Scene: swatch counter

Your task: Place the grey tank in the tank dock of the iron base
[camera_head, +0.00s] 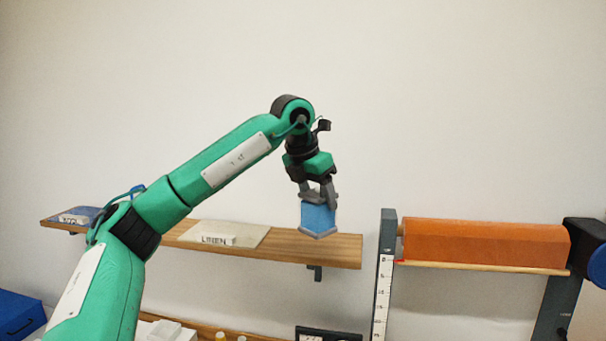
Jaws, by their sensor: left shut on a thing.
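My left gripper (318,198) points down in the middle of the view, in front of the wall shelf. It is shut on a small blue block-like thing (318,219) with a paler lower edge, held up in the air. I see no thing that is clearly a grey tank; the held thing looks blue. I cannot make out the iron base or its tank dock in this view. My right gripper is not in view.
A wooden shelf (340,249) on the wall bears a pale LINEN swatch (237,235). An orange roll (485,245) hangs in a stand with a ruled post (383,285) at right. A blue box (18,315) is at lower left. The wall above is clear.

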